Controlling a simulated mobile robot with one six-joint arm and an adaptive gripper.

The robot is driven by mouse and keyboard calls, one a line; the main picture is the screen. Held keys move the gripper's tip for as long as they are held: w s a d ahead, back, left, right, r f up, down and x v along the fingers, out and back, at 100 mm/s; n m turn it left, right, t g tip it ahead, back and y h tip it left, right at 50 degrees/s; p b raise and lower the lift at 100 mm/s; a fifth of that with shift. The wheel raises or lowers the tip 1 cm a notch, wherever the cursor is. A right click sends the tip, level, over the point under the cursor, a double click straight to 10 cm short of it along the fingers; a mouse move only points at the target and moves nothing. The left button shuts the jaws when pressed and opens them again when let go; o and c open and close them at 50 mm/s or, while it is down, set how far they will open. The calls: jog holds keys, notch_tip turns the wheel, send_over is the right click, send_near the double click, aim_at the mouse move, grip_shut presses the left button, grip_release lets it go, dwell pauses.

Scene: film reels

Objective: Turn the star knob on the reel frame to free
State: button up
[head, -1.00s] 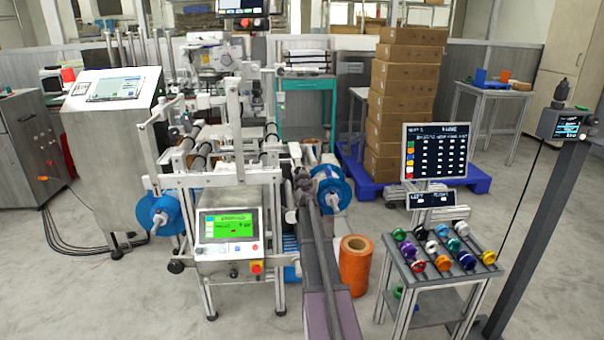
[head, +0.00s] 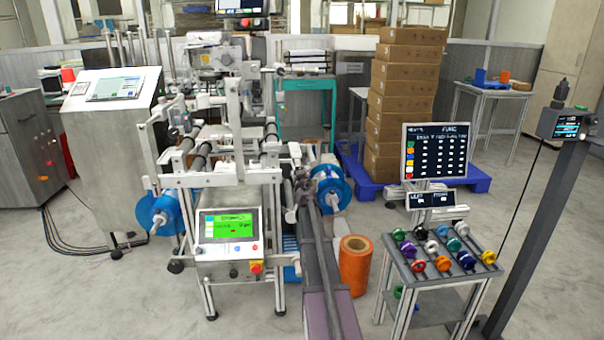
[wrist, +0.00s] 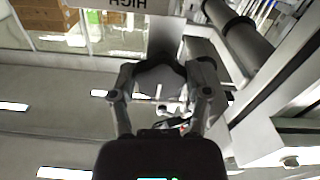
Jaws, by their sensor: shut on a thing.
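The reel frame (head: 228,181) is a pale metal machine with rollers, a green-lit screen and blue reels on both sides. My gripper (wrist: 162,78) shows in the wrist view with its two fingers closed on the sides of a dark rounded knob, the star knob (wrist: 158,74). The fingers cover the knob's sides and its pointed outline is hard to make out. In the head view my gripper (head: 302,187) is at the frame's right side, beside the right blue reel (head: 332,187). The knob is hidden there by my arm.
A label reading HIGH (wrist: 114,3) appears upside down in the wrist view. Dark rollers (wrist: 240,38) and pale frame bars lie close right of the gripper. An orange roll (head: 355,262) stands on the floor, left of a small rack (head: 425,270) with coloured knobs.

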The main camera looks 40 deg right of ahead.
jog(key=o, duration=1.2)
jog(key=shift+s+d, duration=0.15)
jog(key=shift+c, duration=0.2)
jog(key=v, duration=1.2)
jog(key=shift+a+f, duration=0.1)
jog(key=shift+a, duration=0.1)
